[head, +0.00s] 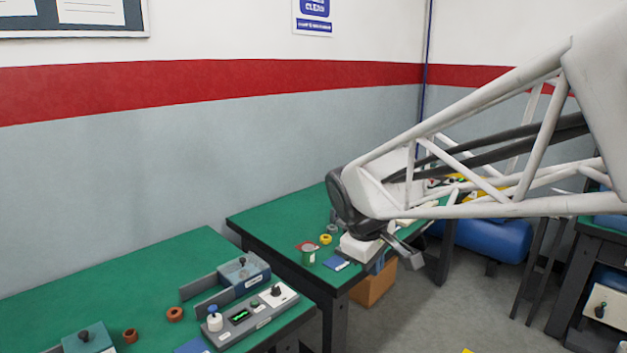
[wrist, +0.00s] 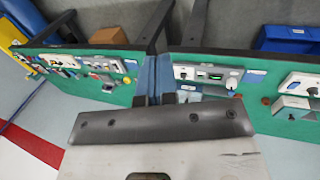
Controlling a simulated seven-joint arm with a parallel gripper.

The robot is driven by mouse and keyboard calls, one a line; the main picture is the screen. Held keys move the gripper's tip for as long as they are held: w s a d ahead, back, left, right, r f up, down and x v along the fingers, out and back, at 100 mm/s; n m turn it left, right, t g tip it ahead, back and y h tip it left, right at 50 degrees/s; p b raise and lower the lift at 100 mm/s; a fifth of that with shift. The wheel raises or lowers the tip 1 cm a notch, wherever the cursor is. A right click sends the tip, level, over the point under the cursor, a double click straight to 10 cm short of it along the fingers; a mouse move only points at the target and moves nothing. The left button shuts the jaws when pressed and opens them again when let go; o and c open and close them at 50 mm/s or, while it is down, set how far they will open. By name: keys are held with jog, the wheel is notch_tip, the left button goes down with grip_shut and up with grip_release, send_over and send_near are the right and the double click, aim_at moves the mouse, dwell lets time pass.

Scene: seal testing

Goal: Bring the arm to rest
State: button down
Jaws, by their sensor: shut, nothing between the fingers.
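My gripper (head: 377,266) hangs from the white arm on the right of the head view. In that view it is in front of the far green bench (head: 270,222), near its front edge. The wrist view shows its blue-grey fingers (wrist: 155,80) together, with nothing seen between them. They appear over the gap between the two green benches. My arm hides part of the far bench.
The near bench (head: 90,275) carries a grey tester with a green display (head: 240,316) and brown rings (head: 175,314). A cardboard box (head: 374,288) and blue tank (head: 487,240) stand beyond.

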jog(key=s+d+f+m+y, duration=0.1)
jog(key=s+d+m, duration=0.2)
jog(key=s, duration=0.7)
jog(key=s+d+f+m+y, duration=0.1)
jog(key=s+d+m, duration=0.3)
jog(key=s, duration=0.7)
jog(key=shift+d+f+m, duration=0.15)
jog(key=shift+f+m, duration=0.65)
jog(key=shift+m, duration=0.4)
jog(key=shift+w, duration=0.1)
